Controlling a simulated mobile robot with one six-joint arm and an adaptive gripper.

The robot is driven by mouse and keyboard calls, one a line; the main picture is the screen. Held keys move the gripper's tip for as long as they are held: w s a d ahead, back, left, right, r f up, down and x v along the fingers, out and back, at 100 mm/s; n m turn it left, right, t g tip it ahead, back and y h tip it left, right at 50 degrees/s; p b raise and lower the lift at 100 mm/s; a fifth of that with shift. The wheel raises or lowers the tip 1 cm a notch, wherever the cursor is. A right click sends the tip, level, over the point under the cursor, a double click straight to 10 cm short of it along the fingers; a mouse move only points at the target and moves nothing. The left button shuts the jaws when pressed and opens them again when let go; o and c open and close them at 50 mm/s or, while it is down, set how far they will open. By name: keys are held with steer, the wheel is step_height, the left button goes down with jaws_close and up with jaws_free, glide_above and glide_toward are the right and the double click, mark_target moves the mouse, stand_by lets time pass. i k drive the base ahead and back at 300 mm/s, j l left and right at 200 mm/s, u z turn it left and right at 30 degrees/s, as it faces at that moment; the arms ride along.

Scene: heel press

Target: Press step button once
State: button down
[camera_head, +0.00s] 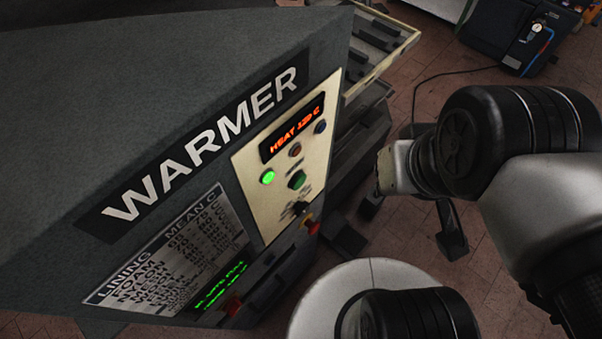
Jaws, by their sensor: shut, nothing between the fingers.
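The warmer (200,90) is a large dark grey machine filling the left of the head view. Its cream control panel (252,216) faces right and carries a display (293,130) with orange text that starts with "HEAT". Below the display are a small orange-red button (295,149), a blue button (320,127), a lit green button (268,177) and a dark green button (297,180). The small labels are too blurred to tell which is the step button. My arm (510,140) is at the right, apart from the panel in the picture. My gripper cannot be made out.
A black knob (300,208) and a red-and-yellow button (310,225) sit low on the panel. A lining chart (160,255) and a green-text display (219,286) are below. A rack (385,45) juts out behind. Tiled floor (425,85) shows between the machine and my arm.

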mark_target(300, 179)
steer(key=k+j+z, duration=0.45)
steer(key=j, duration=0.25)
steer(key=k+j+z, duration=0.45)
steer(key=k, duration=0.3)
